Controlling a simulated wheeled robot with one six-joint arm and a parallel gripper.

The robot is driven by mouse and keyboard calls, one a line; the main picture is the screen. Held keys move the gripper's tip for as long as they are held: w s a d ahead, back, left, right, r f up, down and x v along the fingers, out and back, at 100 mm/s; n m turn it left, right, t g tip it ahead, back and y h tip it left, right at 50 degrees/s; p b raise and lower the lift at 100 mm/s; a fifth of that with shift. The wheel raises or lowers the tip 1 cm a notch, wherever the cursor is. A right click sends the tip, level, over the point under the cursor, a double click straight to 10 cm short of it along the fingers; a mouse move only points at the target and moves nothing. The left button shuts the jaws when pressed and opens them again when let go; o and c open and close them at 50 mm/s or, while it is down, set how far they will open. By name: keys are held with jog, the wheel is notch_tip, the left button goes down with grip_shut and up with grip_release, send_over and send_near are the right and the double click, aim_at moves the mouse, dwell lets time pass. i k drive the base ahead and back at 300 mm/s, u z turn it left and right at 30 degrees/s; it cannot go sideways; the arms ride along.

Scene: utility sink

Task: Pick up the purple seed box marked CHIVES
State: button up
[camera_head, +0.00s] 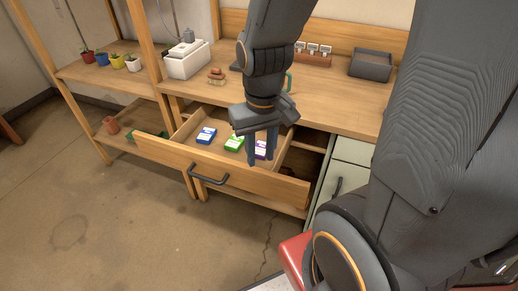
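The purple and white seed box (261,151) lies in the open wooden drawer, at the right end of a row of small boxes. Its lettering is too small to read. My gripper (262,157) points down over the drawer, with its two fingers apart. The purple box shows between the fingers, and they hide part of its sides. I cannot tell whether the fingers touch it. A green and white box (234,144) lies just left of the gripper. A blue and white box (206,135) lies farther left.
The drawer's front panel (225,175), with a dark handle (208,177), stands out toward me. The wooden bench top (335,100) is above and behind the drawer. A grey bin (370,65) and a white container (186,60) stand on it. Potted plants (117,60) line the left shelf.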

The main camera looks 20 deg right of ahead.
aim_at(260, 146)
jog(key=k, duration=0.5)
jog(key=u, duration=1.2)
jog(key=i, duration=0.9)
jog(key=z, duration=2.1)
